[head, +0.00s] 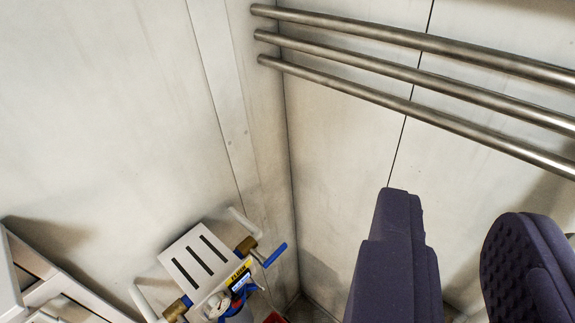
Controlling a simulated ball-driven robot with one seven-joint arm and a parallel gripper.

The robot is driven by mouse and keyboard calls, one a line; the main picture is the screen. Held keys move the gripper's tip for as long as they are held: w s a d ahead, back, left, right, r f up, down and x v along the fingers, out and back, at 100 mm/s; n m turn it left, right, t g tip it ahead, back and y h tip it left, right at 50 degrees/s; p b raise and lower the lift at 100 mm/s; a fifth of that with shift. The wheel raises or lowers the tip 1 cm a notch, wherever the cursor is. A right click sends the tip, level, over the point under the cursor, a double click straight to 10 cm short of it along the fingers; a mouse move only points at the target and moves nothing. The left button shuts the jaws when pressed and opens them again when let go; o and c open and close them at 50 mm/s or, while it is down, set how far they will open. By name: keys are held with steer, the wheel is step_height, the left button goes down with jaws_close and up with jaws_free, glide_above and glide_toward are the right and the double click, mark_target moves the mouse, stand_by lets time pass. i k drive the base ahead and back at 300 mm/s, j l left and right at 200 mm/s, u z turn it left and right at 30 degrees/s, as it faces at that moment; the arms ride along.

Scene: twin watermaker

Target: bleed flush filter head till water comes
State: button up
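My gripper (457,225) fills the lower right of the head view. Its two dark purple fingers stand apart with bare wall between them, so it is open and empty. A wall-mounted assembly sits at the bottom, left of my gripper and apart from it. It has a pale slotted bracket (198,258), brass fittings (246,246) and a blue lever handle (275,255). Below the bracket is a blue and red part (239,300) with a yellow label (237,275) above it. I cannot tell whether this is the flush filter head. Its lower part is cut off, and no water shows.
Three steel pipes (420,78) run along the right wall, above my gripper. A pale metal frame or cabinet (40,275) stands at the lower left. A red thing (274,318) shows at the bottom edge. The corner between the walls is clear above the assembly.

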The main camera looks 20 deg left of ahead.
mark_target(235, 304)
steer(key=u, duration=0.9)
steer(key=k+z, duration=0.2)
steer(key=u, duration=0.2)
steer(key=i, duration=0.05)
